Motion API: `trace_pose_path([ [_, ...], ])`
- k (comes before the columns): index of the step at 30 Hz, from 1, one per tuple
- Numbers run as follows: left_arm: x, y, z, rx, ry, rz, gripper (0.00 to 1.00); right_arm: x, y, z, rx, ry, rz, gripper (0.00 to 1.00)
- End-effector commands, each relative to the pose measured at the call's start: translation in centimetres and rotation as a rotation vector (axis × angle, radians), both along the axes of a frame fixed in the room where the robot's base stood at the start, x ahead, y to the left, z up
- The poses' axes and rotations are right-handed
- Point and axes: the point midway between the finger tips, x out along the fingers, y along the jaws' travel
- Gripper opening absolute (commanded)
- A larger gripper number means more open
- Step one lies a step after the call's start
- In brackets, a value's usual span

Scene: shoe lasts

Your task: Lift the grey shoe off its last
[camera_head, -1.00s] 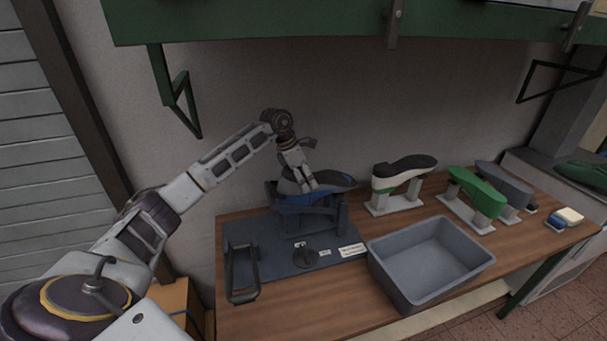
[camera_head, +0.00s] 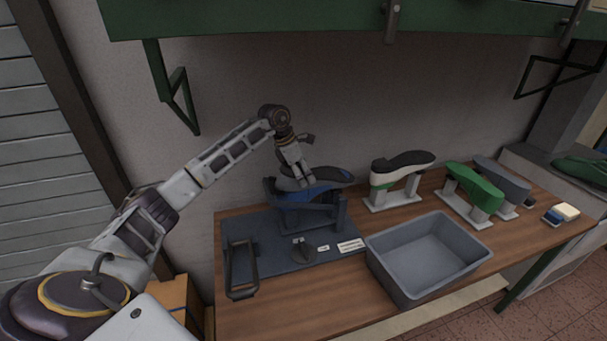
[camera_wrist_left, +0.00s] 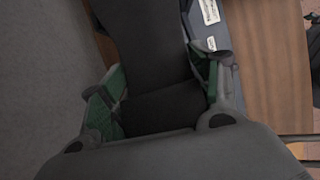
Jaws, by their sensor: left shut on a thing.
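In the left wrist view, dark grey material of the shoe (camera_wrist_left: 150,50) lies between the green-padded fingers of the gripper (camera_wrist_left: 163,100). I cannot tell whether the shoe still touches the last. My right gripper is not in view.
An empty grey bin (camera_head: 430,258) stands at the front right of the wooden table (camera_head: 310,300). A green shelf (camera_head: 330,22) overhangs.

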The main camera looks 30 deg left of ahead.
Motion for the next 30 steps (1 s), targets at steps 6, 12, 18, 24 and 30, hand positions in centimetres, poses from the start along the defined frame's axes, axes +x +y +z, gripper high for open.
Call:
trace_pose_path([
  [6,0.0,0.0,0.0,0.001,0.001,0.0,0.28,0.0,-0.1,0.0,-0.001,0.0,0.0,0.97],
  [12,0.0,0.0,0.0,0.001,0.001,0.0,0.28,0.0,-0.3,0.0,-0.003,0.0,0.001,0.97],
  [18,0.0,0.0,0.5,0.001,-0.001,0.0,0.28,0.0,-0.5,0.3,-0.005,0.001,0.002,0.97],
  [24,0.0,0.0,1.5,0.0,-0.003,0.001,0.28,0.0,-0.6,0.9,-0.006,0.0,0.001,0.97],
  [30,0.0,0.0,2.3,0.0,-0.003,0.001,0.28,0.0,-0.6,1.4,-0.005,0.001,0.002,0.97],
])
